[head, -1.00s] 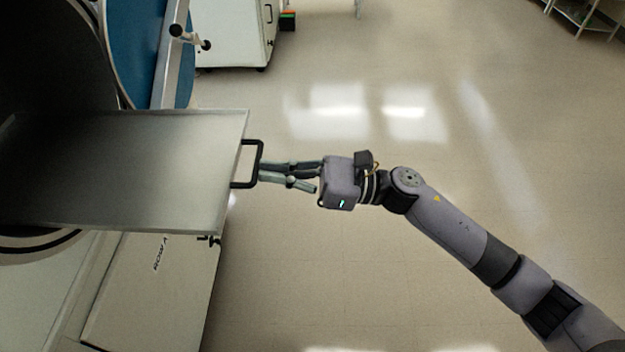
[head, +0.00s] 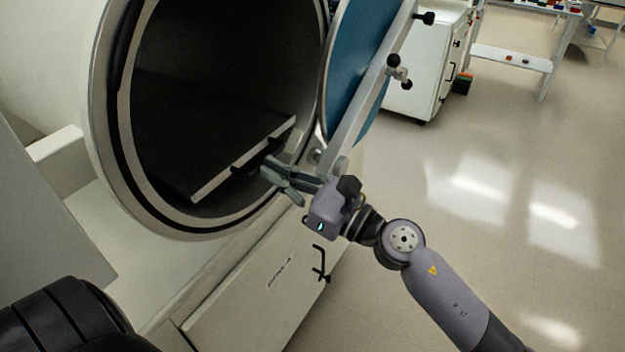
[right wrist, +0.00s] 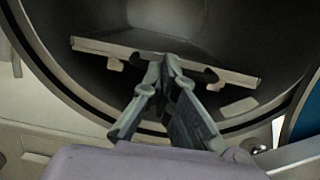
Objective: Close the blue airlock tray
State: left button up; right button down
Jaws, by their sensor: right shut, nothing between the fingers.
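The airlock tray (head: 215,140) is a flat dark plate inside the round chamber, with its pale front edge near the opening. Its dark handle (head: 240,167) is partly hidden by my right gripper. My right gripper (head: 267,168) is shut and empty, with its fingertips at the middle of the tray's front. In the right wrist view, the fingertips (right wrist: 167,62) overlap the tray's front edge (right wrist: 105,48); I cannot tell whether they touch it. The blue round door (head: 362,65) stands open to the right of the chamber. My left gripper is out of view.
The chamber's round rim (head: 110,165) surrounds the tray. A white cabinet (head: 428,75) and a shelf table (head: 510,62) stand farther back. The floor at right is clear.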

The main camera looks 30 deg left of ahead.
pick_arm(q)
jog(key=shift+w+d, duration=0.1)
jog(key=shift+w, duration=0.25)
pick_arm(e)
jog(key=shift+a, duration=1.2)
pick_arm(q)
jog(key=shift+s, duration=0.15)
